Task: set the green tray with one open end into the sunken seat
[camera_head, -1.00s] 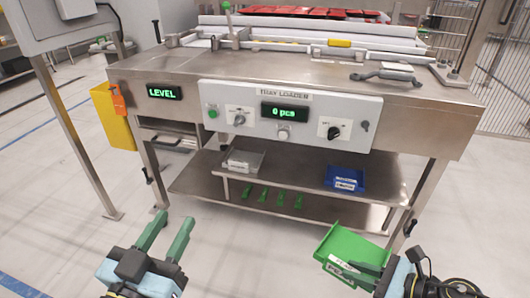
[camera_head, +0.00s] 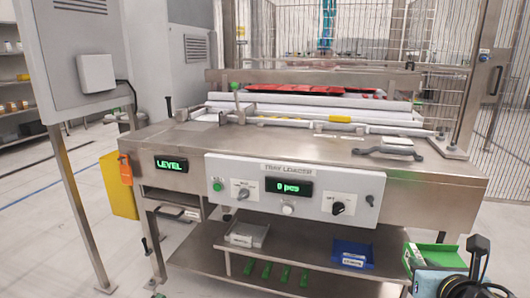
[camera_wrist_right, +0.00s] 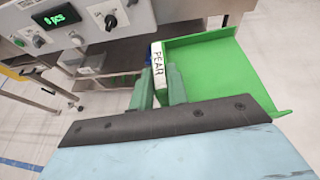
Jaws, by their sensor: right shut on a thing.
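The green tray (camera_head: 436,256) shows at the lower right of the head view, in front of the machine's right leg. It also shows in the right wrist view (camera_wrist_right: 212,72), with a white label reading PEAR on its near wall. My right gripper (camera_wrist_right: 160,88) is shut on that labelled wall, and the tray is held up off the floor. In the head view my right wrist hides part of the tray. My left gripper is out of view. I cannot make out the sunken seat on the machine's steel top (camera_head: 290,152).
A handle (camera_head: 388,151) and a yellow-marked bar (camera_head: 340,119) are on top.

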